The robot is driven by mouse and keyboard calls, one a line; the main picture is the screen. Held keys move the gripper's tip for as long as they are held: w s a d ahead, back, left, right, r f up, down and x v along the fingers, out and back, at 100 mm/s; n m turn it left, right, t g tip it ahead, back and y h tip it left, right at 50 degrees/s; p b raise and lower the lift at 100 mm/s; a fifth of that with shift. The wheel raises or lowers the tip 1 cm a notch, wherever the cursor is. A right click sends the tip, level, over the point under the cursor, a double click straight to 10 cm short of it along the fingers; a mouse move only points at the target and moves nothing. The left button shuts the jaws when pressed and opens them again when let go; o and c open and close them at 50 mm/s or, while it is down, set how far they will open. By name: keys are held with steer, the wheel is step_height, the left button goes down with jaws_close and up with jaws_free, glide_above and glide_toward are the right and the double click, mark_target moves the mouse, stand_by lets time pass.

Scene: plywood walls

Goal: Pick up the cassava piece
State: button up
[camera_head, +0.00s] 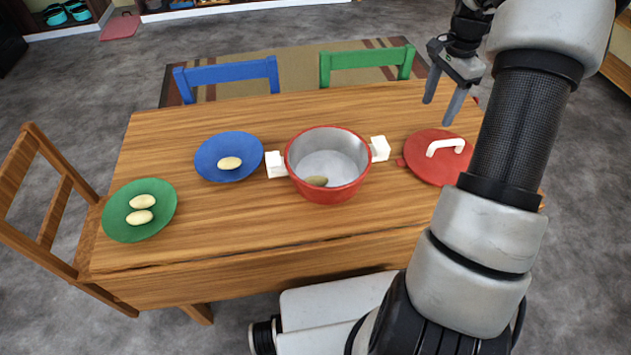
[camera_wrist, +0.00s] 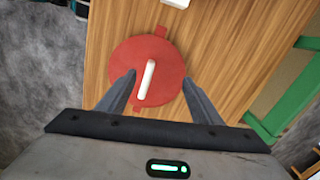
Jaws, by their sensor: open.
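Pale oval cassava pieces lie in several places on the table. One cassava piece (camera_head: 229,163) is on the blue plate (camera_head: 212,174). Two more, an upper one (camera_head: 143,201) and a lower one (camera_head: 139,217), are on the green plate (camera_head: 160,226). My gripper (camera_head: 437,111) is open and empty, raised at the right above the red lid. In the wrist view my gripper (camera_wrist: 160,86) has its fingers apart over the lid, with no cassava in sight.
The red lid (camera_head: 425,170) with a white handle lies flat at the table's right. The pot has white side handles. Blue (camera_head: 228,73) and green (camera_head: 367,59) chairs stand behind the table, and a wooden chair (camera_head: 38,190) at the left. The table's front strip is bare.

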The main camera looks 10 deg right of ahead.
steer(key=a+r+n, duration=0.2)
steer(key=a+n, duration=0.3)
steer(key=a, duration=1.2)
steer(key=n+t+b, duration=0.1)
steer(key=n+b, duration=0.3)
steer(key=n, duration=0.1)
glide_above(316, 179)
steer(key=shift+y, duration=0.4)
steer(key=f, duration=1.1)
steer(key=shift+s+d+f, duration=0.15)
steer(key=shift+s, duration=0.1)
steer(key=shift+w+f+b, duration=0.15)
steer(key=shift+f+b, duration=0.2)
steer(key=shift+f, duration=1.15)
steer(key=shift+w+f+b, duration=0.15)
steer(key=shift+f+b, duration=0.15)
steer(key=shift+f, duration=1.15)
steer(key=shift+s+a, duration=0.1)
steer(key=shift+a, duration=0.1)
steer(key=c, duration=0.8)
